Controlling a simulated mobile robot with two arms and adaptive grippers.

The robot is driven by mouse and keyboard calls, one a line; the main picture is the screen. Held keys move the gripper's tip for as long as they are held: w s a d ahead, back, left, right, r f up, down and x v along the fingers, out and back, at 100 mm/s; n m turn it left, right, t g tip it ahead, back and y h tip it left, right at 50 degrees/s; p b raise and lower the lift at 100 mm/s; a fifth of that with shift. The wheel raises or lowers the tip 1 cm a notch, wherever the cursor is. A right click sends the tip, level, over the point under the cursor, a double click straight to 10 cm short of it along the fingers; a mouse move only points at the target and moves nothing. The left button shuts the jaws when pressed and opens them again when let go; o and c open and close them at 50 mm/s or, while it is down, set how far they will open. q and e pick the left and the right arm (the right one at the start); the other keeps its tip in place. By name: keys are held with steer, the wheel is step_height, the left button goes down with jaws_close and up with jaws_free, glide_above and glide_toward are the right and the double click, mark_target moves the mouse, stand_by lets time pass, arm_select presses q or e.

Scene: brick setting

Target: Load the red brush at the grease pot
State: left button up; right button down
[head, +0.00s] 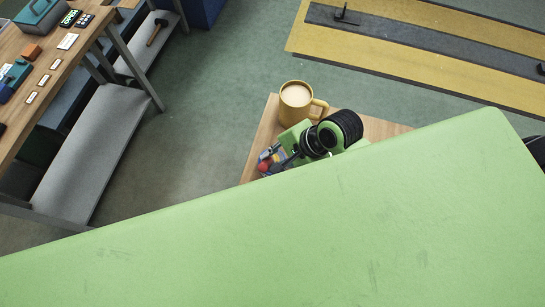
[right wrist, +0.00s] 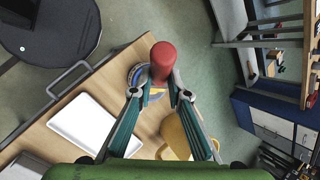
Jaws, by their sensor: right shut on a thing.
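The red brush (right wrist: 163,57) shows in the right wrist view as a rounded red handle end between my fingertips. My right gripper (right wrist: 160,86) is shut on it. A round pot with a blue and metal rim (right wrist: 135,74), which looks like the grease pot, is just behind and left of the handle, partly hidden. The bristles are hidden, so I cannot tell whether they touch the grease. In the head view my right gripper (head: 268,160) is over the small wooden table, with a bit of red at its tips. My left gripper is not in view.
A yellow mug (head: 296,100) with a pale drink stands on the small table (head: 262,128), close to my right wrist. A white tray (right wrist: 90,124) lies on that table. A workbench (head: 45,50) with tools is at the left. A large green surface blocks the lower head view.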

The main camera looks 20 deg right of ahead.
mark_target(272, 162)
steer(key=shift+r, duration=3.5)
steer(key=shift+f, duration=0.1)
